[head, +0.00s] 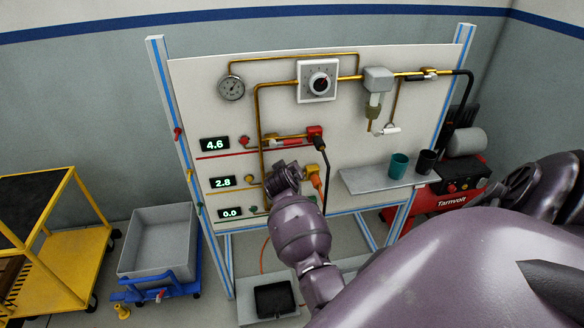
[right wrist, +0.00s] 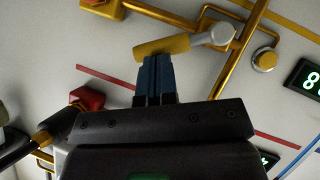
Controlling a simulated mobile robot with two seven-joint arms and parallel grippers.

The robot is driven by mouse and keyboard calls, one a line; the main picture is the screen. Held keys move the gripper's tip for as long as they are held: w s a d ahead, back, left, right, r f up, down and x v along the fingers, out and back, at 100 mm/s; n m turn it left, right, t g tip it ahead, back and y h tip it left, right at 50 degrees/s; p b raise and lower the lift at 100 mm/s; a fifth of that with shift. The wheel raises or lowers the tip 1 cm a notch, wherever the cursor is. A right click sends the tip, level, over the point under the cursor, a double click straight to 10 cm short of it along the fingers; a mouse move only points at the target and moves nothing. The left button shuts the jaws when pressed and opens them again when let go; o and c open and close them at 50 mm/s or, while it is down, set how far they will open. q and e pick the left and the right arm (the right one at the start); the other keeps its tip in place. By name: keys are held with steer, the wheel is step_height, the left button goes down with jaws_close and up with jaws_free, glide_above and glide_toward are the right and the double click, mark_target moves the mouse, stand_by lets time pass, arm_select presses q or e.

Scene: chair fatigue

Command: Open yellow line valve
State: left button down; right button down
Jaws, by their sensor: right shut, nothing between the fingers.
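The yellow line's valve has a yellow lever handle (right wrist: 162,46) with a grey pivot (right wrist: 218,37) on a brass pipe, seen in the right wrist view. My right gripper (right wrist: 157,62) is shut and empty. Its blue fingertips are right at the lever's side; I cannot tell whether they touch it. In the head view my right gripper (head: 284,180) is against the panel by the yellow row and hides the lever. The yellow row's display (head: 222,182) reads 2.8, with a yellow knob (head: 250,179) beside it. My left gripper is not in view.
The red row's valve (head: 314,133) lies just above my gripper, with a dark hose hanging from it. A shelf (head: 360,182) with a teal cup (head: 398,165) and a dark cup (head: 426,161) is to the right. A red compressor (head: 450,200) stands beyond.

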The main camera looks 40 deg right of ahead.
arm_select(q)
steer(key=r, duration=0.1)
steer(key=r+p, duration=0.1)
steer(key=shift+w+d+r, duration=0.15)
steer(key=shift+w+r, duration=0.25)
arm_select(e)
steer(key=d+f, duration=0.1)
steer(key=s+d+f+m, duration=0.1)
steer(key=shift+f+y, duration=0.3)
steer(key=shift+y, duration=0.1)
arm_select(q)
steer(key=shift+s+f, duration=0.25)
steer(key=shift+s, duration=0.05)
arm_select(e)
steer(key=shift+f, duration=0.15)
arm_select(q)
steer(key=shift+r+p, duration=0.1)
steer(key=shift+p, duration=0.2)
